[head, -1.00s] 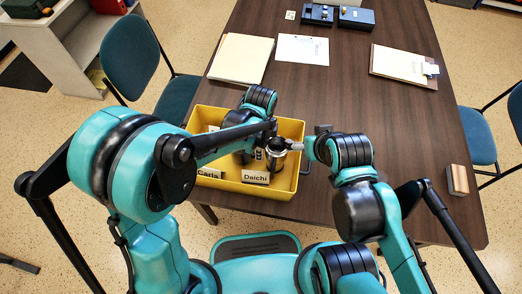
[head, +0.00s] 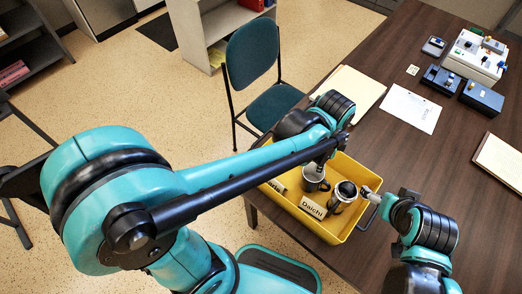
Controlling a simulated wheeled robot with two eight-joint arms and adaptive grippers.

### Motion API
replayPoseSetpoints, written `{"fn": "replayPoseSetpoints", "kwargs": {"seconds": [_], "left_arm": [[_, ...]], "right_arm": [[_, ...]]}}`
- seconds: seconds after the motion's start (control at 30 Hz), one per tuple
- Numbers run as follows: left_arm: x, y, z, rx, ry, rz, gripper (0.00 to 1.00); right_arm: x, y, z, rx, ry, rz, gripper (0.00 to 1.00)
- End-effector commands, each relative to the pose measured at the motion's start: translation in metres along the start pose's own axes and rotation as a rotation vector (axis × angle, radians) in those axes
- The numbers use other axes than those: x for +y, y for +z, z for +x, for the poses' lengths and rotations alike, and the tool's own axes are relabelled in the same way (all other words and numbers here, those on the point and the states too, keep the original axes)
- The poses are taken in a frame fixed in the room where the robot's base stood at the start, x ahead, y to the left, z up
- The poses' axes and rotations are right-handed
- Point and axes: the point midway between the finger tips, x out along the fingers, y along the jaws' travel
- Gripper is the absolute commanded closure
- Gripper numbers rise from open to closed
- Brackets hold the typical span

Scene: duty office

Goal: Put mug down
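A yellow tray (head: 327,233) sits at the near left edge of the dark table. A dark mug (head: 314,186) is in the tray, behind the name card "Daichi" (head: 312,207). A second dark mug with a shiny rim (head: 346,190) is at the tray's right side. My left gripper (head: 319,168) points down at the first mug; its fingers are mostly hidden by my arm. My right gripper (head: 370,194) comes from the right, close beside the second mug's rim. Its fingertips are too small to tell whether they grip it.
Another name card (head: 278,186) stands at the tray's left, partly covered. A folder (head: 352,94), a paper sheet (head: 411,108) and dark boxes (head: 481,98) lie farther back on the table. A blue chair (head: 254,52) stands left of the table. Table right of the tray is partly clear.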

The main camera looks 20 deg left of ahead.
Motion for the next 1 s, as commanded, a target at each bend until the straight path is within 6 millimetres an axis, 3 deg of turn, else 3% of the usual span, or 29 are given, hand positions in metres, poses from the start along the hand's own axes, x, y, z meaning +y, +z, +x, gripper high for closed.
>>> {"fn": "replayPoseSetpoints", "kwargs": {"seconds": [0.03, 0.2, 0.4, 0.63, 1.0], "left_arm": [[0.003, 0.024, -0.013, 0.017, -0.041, -0.138, 0.68], [0.013, 0.091, -0.046, 0.111, -0.189, -0.639, 0.68], [0.035, 0.149, -0.063, 0.253, -0.330, -1.134, 0.68], [0.048, 0.176, -0.065, 0.353, -0.400, -1.397, 0.68], [0.048, 0.178, -0.066, 0.363, -0.405, -1.417, 0.68]], "right_arm": [[0.000, 0.000, 0.000, 0.000, 0.000, 0.000, 0.16], [0.000, 0.000, 0.000, 0.000, 0.000, 0.000, 0.16], [0.000, 0.000, 0.000, 0.000, 0.000, 0.000, 0.16], [0.000, 0.000, 0.000, 0.000, 0.000, 0.000, 0.16], [0.000, 0.000, 0.000, 0.000, 0.000, 0.000, 0.16]]}}
